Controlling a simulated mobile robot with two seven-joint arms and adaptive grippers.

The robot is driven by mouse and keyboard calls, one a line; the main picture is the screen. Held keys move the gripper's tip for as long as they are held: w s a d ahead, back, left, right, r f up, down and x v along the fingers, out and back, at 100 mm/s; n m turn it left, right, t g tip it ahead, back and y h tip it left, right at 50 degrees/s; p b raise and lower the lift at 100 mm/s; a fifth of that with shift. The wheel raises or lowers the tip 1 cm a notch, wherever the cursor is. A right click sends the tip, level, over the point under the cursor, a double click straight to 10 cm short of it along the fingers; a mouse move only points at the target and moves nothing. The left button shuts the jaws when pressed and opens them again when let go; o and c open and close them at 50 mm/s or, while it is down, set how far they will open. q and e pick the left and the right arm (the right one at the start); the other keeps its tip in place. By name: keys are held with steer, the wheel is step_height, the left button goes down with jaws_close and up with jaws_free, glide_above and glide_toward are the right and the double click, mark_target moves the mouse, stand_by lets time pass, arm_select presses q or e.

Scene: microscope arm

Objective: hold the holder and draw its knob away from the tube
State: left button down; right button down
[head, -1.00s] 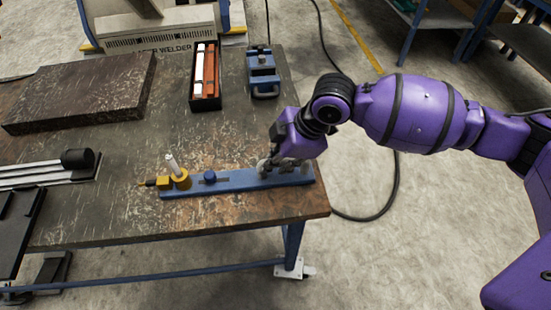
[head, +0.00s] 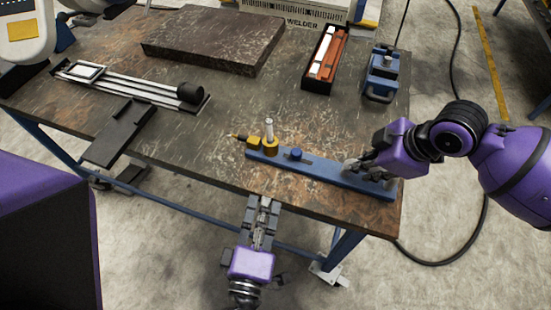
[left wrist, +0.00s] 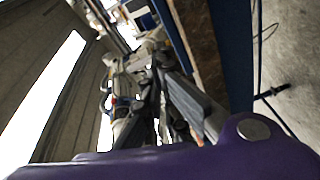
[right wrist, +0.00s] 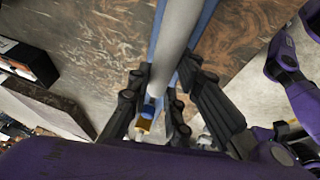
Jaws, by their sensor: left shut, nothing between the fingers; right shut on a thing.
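The holder, a long blue bar (head: 335,172), lies along the table's front edge. A yellow collar (head: 271,146) at its left end carries an upright pale tube (head: 268,128). A small knob (head: 236,136) sticks out left of a yellow block beside the collar. A blue knob (head: 296,154) sits on the bar right of the tube. My right gripper (head: 360,167) is shut at the bar's right end, on the pale post (right wrist: 178,35) that shows in the right wrist view. My left gripper (head: 263,203) is shut and empty, in front of the table edge below the tube.
A dark slab (head: 215,38), a tray with white and orange pieces (head: 313,83) and a blue device (head: 381,75) stand at the back. A rail with a black cylinder (head: 190,92) lies to the left. The tabletop behind the holder is clear.

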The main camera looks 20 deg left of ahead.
arm_select(q)
steer(key=a+n+y, duration=0.1)
steer(key=n+y, duration=0.1)
steer(key=n, duration=0.2)
steer(key=n+g+y, duration=0.1)
glide_toward(275, 150)
steer(key=w+a, duration=0.2)
steer(key=a, duration=0.1)
steer(key=w+a, duration=0.1)
steer(key=a, duration=0.1)
steer(key=shift+w+a, duration=0.2)
steer(key=shift+w, duration=0.2)
arm_select(e)
steer(key=shift+r, duration=0.1)
arm_select(q)
steer(key=shift+w+d, duration=0.3)
steer(key=shift+d, duration=0.25)
steer(key=shift+w+d, duration=0.35)
steer(key=shift+d, duration=0.2)
steer(key=shift+w+d, duration=0.3)
steer(key=shift+d, duration=0.3)
steer(key=shift+d, duration=0.1)
